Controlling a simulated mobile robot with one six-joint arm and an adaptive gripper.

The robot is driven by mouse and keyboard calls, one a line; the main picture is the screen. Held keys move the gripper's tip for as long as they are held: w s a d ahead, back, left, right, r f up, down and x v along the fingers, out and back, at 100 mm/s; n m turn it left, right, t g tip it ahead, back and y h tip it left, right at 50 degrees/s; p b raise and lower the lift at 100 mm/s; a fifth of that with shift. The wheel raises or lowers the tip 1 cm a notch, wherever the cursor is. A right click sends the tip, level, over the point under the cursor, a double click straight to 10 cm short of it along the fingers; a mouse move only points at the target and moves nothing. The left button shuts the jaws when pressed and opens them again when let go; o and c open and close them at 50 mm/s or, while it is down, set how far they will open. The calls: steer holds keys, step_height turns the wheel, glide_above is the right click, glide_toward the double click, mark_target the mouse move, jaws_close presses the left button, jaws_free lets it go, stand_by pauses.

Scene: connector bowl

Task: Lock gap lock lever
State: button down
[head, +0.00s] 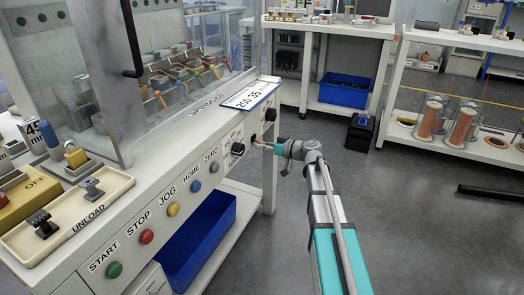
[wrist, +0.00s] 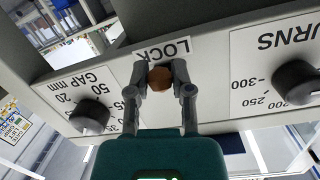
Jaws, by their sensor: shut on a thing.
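The gap lock lever shows in the wrist view as a round brown knob (wrist: 160,79) beside the LOCK label (wrist: 163,51), on the panel's pale front face. My gripper (wrist: 160,76) has a finger on each side of the knob and is shut on it. The lever's shaft is hidden behind the knob. In the head view my gripper (head: 262,146) reaches the right end of the machine's front panel from the right. The lever is too small and covered there to make out.
The black GAP mm knob (wrist: 89,117) and the black TURNS knob (wrist: 297,82) flank the lever. In the head view, START, STOP and other buttons line the panel, with a blue bin (head: 205,240) below. Grey floor (head: 420,240) to the right is mostly clear.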

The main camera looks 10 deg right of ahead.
steer(key=shift+d, duration=0.1)
stand_by(0.4)
steer(key=shift+c, duration=2.4)
jaws_free()
steer(key=shift+f, duration=0.1)
